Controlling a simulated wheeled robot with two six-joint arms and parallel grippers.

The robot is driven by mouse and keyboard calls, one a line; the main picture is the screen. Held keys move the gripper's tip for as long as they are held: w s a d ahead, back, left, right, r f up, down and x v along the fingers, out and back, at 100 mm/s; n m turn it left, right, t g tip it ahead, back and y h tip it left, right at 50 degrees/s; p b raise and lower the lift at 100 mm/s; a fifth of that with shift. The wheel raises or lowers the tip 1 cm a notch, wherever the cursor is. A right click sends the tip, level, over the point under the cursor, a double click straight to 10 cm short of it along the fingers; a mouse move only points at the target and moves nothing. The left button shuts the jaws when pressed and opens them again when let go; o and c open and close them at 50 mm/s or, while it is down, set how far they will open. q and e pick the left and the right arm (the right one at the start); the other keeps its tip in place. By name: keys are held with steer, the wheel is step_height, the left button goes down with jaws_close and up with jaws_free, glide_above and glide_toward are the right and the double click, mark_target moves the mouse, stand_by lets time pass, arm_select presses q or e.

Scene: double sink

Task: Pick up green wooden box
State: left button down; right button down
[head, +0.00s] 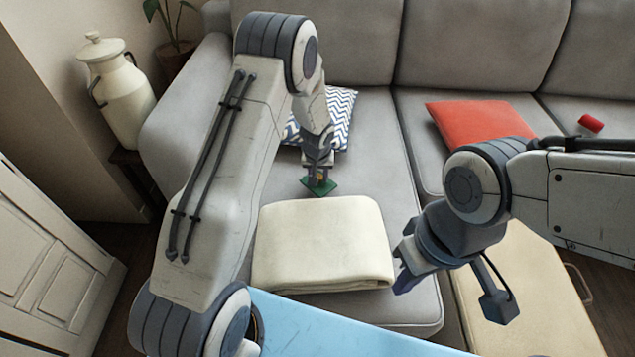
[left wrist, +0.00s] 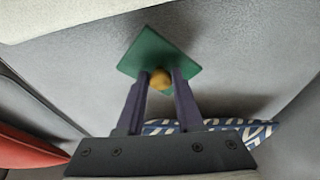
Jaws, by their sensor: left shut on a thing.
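The green wooden box (head: 326,189) is at the sofa seat behind the folded cream blanket in the head view. It has a yellow-brown round knob on top. My left gripper (head: 319,178) comes down over it, with its fingers hiding part of it. In the left wrist view the green box (left wrist: 148,52) shows as a flat green square, and my left gripper (left wrist: 161,82) is shut on its knob (left wrist: 160,79). Whether the box touches the seat, I cannot tell. My right gripper (head: 400,268) is beside the blanket's right edge, away from the box; its jaw opening is unclear.
A folded cream blanket (head: 320,245) lies on the grey sofa seat in front of the box. A zigzag-patterned cushion (head: 341,108) is behind it. A red cushion (head: 480,122) and a small red object (head: 590,124) lie to the right. A light blue surface (head: 330,330) is in front.

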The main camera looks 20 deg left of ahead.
arm_select(q)
step_height(320, 180, down, 2)
steer(key=shift+f, duration=0.1)
steer(key=shift+f+b, duration=0.15)
steer(key=shift+b, duration=0.25)
steer(key=c, duration=0.5)
jaws_free()
steer(key=shift+c, duration=0.2)
steer(key=shift+r, duration=0.2)
